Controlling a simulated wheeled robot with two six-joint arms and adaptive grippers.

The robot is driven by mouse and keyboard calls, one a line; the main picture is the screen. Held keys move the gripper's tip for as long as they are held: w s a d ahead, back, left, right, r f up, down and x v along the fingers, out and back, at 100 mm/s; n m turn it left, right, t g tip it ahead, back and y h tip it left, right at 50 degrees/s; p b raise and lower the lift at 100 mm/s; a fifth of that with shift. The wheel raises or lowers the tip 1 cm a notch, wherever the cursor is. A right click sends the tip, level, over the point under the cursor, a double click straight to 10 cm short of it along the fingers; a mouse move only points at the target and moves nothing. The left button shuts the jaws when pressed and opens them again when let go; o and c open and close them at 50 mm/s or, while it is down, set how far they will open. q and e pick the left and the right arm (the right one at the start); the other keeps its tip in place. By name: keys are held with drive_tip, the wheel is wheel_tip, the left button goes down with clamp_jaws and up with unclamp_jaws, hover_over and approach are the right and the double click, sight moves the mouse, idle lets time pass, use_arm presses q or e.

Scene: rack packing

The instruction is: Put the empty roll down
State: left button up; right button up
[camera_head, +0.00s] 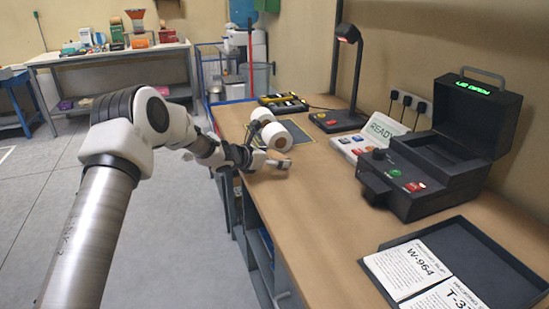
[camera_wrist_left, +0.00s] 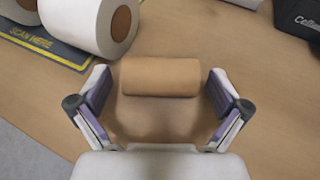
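The empty roll (camera_wrist_left: 160,77), a plain brown cardboard tube, lies crosswise between my left fingers in the left wrist view. My left gripper (camera_wrist_left: 160,88) is open, with a gap between each finger and the roll's ends. The roll seems to rest on the wooden tabletop, with a soft shadow on its near side. In the head view my left gripper (camera_head: 262,160) is low over the table's left edge, and the roll (camera_head: 281,164) shows small at its tip. My right gripper is not in view.
White paper rolls (camera_head: 276,136) stand or lie by the scan mat (camera_head: 308,141), just beyond the gripper. A scanner lamp (camera_head: 346,35), a keypad box, a black open-lidded machine (camera_head: 440,170) and a dark tray (camera_head: 500,262) line the right. The near tabletop is clear.

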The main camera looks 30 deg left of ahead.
use_arm(q)
drive_tip(key=shift+r, duration=0.25)
drive_tip(key=v, duration=1.2)
drive_tip(key=shift+b, duration=0.4)
